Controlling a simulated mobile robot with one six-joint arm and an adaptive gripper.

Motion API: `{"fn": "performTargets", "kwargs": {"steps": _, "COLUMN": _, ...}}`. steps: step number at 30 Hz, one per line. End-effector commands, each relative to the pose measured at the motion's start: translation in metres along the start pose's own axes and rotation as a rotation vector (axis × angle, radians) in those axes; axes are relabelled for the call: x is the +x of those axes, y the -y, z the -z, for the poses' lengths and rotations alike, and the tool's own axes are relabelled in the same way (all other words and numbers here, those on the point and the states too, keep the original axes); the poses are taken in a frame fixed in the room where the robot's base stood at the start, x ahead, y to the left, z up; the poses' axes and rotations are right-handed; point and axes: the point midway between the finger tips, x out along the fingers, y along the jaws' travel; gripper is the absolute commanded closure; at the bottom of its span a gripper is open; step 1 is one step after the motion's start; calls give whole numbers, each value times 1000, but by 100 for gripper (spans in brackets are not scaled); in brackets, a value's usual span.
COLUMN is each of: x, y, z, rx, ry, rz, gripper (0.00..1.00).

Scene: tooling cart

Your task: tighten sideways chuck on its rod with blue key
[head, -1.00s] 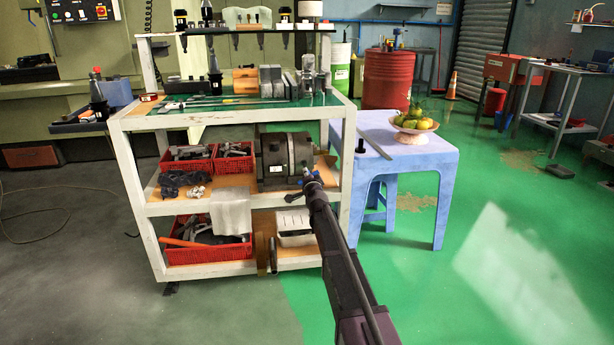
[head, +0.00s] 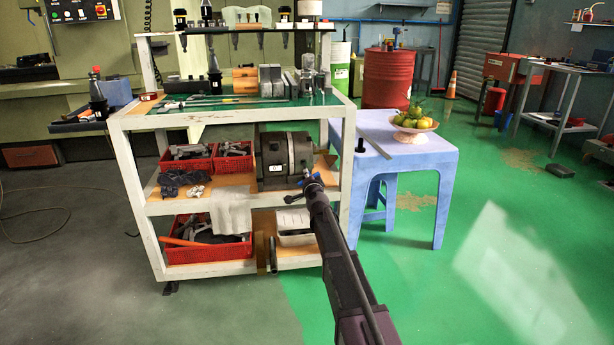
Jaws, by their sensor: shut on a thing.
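The sideways chuck (head: 272,160) is a large dark grey drum lying on its side on the cart's middle shelf. No rod can be made out in it. My arm reaches up from the bottom, and my gripper (head: 314,188) is at the chuck's lower right. It is shut on a small dark bluish piece, seemingly the blue key (head: 309,178). The key's tip is close to the chuck's right face; I cannot tell whether it sits in a socket. The fingers are small and partly hidden by my own arm.
The white cart (head: 140,210) has posts beside the chuck and a top shelf above it. Red bins (head: 232,163) stand left of the chuck, and a grey cloth (head: 231,212) hangs below. A blue table (head: 425,160) with a fruit bowl (head: 412,127) stands right.

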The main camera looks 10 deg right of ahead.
Motion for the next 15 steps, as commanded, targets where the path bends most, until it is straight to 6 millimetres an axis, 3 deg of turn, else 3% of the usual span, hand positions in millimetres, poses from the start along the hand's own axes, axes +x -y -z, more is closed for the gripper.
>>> {"fn": "performTargets", "kwargs": {"steps": 15, "x": -8, "y": 0, "z": 0, "rx": 0, "ry": 0, "rz": 0, "gripper": 100}}
